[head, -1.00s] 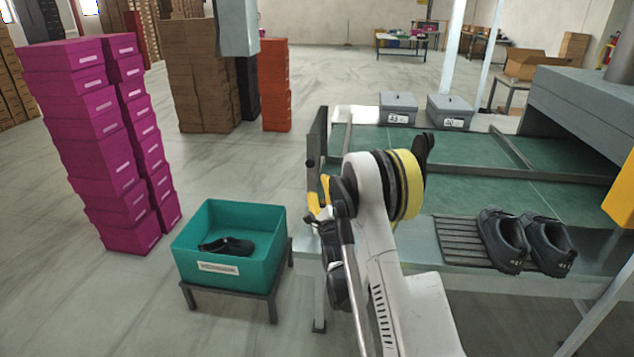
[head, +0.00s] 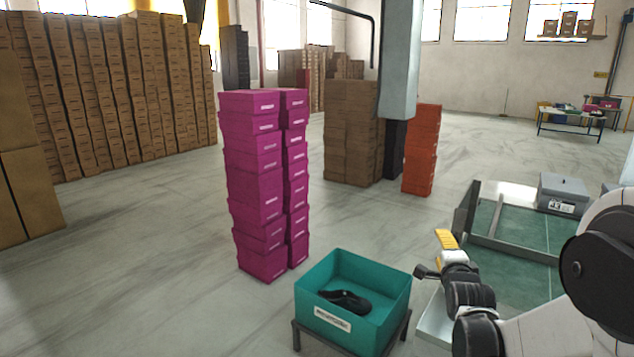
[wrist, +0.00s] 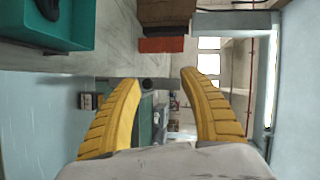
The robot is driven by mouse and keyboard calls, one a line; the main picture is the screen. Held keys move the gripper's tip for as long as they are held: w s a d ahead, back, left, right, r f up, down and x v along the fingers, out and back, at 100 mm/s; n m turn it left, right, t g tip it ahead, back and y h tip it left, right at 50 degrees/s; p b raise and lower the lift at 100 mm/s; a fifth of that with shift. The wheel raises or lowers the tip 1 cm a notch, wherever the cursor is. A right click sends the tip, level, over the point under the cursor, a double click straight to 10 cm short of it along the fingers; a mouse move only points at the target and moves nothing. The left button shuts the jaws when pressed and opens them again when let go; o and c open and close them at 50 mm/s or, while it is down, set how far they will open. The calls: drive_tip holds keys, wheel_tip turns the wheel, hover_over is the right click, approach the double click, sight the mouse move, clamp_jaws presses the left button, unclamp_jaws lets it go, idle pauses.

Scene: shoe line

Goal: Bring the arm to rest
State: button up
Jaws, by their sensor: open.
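My gripper (wrist: 161,105) is open and empty in the wrist view, its two yellow fingers apart with nothing between them. In the head view my gripper (head: 446,240) shows as a small yellow part left of the green-topped bench, above and right of the teal bin. My arm comes in from the right edge, folded. The teal bin (head: 311,317) stands on a low dark stand and holds a black shoe (head: 345,301). The teal bin also shows at the upper left of the wrist view (wrist: 72,36).
Tall magenta box stacks (head: 255,190) stand behind the bin. Brown stacks (head: 350,135) and an orange stack (head: 421,150) stand farther back. A grey lidded box (head: 563,193) sits on the green-topped bench (head: 520,240). The floor between the stacks is clear.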

drive_tip(key=s+a+f+n+g+y, duration=0.1)
drive_tip(key=s+a+n, duration=0.3)
drive_tip(key=s, duration=0.8)
drive_tip(key=s+a+n+g+y, duration=0.1)
drive_tip(key=s+a+n+g, duration=0.3)
drive_tip(key=s+n, duration=0.4)
drive_tip(key=s+a+f+n+g+y, duration=0.1)
drive_tip(key=s+a+n+g, duration=0.2)
drive_tip(key=s, duration=1.3)
drive_tip(key=a+n, duration=0.3)
drive_tip(key=shift+f+n, duration=0.3)
drive_tip(key=shift+f, duration=0.05)
